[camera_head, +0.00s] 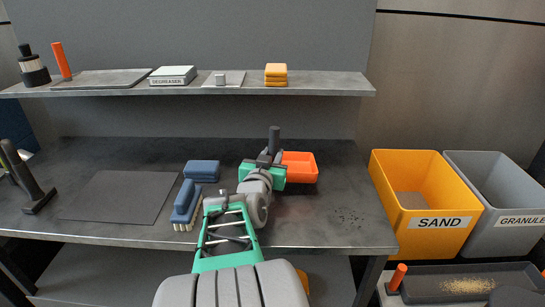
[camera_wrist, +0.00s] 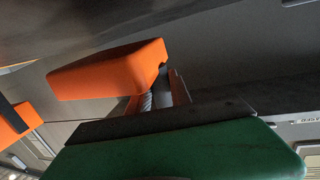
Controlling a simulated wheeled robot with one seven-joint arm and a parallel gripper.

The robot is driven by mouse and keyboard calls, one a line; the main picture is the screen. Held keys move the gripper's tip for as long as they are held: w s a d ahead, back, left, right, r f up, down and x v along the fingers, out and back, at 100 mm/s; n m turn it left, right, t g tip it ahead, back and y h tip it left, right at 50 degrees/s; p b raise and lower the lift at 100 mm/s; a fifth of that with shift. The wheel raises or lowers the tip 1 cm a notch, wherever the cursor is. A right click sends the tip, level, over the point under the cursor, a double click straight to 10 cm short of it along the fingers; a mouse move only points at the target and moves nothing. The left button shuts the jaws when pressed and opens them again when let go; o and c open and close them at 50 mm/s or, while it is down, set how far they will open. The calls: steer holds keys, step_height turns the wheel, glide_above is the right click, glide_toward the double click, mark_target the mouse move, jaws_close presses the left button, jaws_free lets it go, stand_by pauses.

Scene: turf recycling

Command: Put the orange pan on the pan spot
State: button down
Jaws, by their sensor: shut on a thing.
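The orange pan (camera_head: 301,167) is at the back right of the workbench, just right of my gripper (camera_head: 273,160). My gripper is shut on it, and the green gripper body hides part of its left side. In the wrist view the orange pan (camera_wrist: 108,70) shows large at the fingers (camera_wrist: 165,92). I cannot tell whether it touches the bench. I cannot tell which flat area is the pan spot.
A blue block (camera_head: 202,171) and a blue brush (camera_head: 185,203) lie left of my arm. The shelf (camera_head: 330,84) overhangs the bench's back. Dark crumbs (camera_head: 346,216) lie at the right. A yellow sand bin (camera_head: 420,200) and grey granule bin (camera_head: 490,205) stand right of the bench.

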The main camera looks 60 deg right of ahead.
steer(key=shift+f+b, duration=0.55)
steer(key=shift+f, duration=0.15)
steer(key=c, duration=1.1)
jaws_free()
steer(key=shift+o, duration=0.4)
steer(key=shift+o, duration=1.3)
steer(key=shift+a, duration=0.1)
